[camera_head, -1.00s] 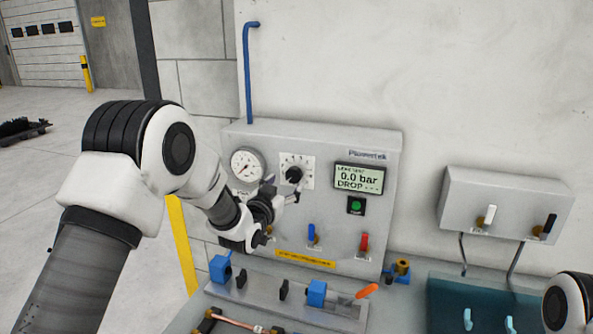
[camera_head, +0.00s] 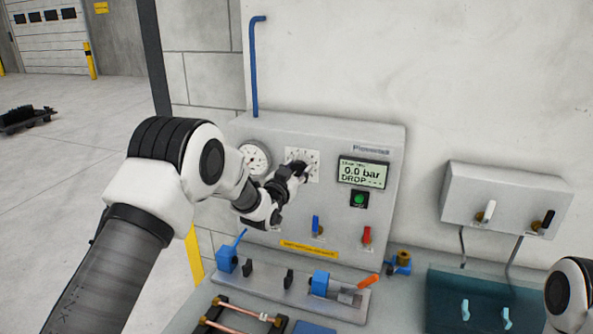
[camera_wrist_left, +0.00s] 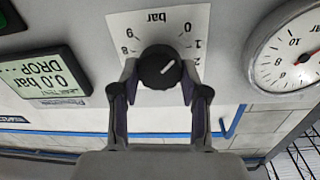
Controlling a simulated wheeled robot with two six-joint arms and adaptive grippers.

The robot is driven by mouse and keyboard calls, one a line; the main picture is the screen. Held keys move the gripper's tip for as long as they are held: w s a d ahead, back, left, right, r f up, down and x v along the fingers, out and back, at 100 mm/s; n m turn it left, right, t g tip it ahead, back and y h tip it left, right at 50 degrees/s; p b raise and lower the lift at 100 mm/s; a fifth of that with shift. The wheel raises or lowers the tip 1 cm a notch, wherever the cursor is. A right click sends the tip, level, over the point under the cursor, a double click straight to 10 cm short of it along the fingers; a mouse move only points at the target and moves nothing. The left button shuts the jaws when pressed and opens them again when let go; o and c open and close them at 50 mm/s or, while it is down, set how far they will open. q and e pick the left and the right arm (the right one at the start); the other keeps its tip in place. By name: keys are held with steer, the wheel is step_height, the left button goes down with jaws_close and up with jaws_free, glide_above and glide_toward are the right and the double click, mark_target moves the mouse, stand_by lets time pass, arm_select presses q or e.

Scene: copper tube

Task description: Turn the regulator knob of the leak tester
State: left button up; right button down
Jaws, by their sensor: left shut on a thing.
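The leak tester (camera_head: 270,215) is a grey panel box against the wall. Its black regulator knob (camera_wrist_left: 160,67) sits on a white numbered dial plate (camera_wrist_left: 198,17) and has a white pointer mark; in the wrist view the mark points up and right, toward the 0 side. My left gripper (camera_wrist_left: 158,82) has its two fingers on either side of the knob, shut on it. In the head view the left gripper (camera_head: 301,173) covers most of the knob. The display (camera_head: 362,173) reads 0.0 bar and DROP. My right gripper does not show; only part of my right arm is at the lower right.
A round gauge (camera_head: 255,158) is left of the dial. A green button (camera_head: 359,199), a blue lever (camera_head: 316,224) and a red lever (camera_head: 367,235) are below. A fixture with a blue clamp (camera_head: 320,283) and copper tubes (camera_head: 240,318) lie in front.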

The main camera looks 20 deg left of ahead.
arm_select(q)
steer(key=shift+f+m+b, duration=0.2)
steer(key=shift+m+b, duration=0.4)
steer(key=shift+b, duration=0.3)
steer(key=m+b, duration=0.5)
steer(key=b, duration=0.1)
steer(key=m+b, duration=0.6)
steer(key=b, duration=0.1)
steer(key=shift+d+m+g+y, duration=0.2)
steer(key=shift+m+g+y, duration=0.1)
steer(key=shift+y, duration=0.1)
steer(key=m+b, duration=0.3)
steer(key=shift+r, duration=0.15)
steer(key=shift+w+r+m+b, duration=0.1)
steer(key=shift+m+b, duration=0.35)
steer(key=shift+m, duration=0.15)
steer(key=shift+r, duration=0.1)
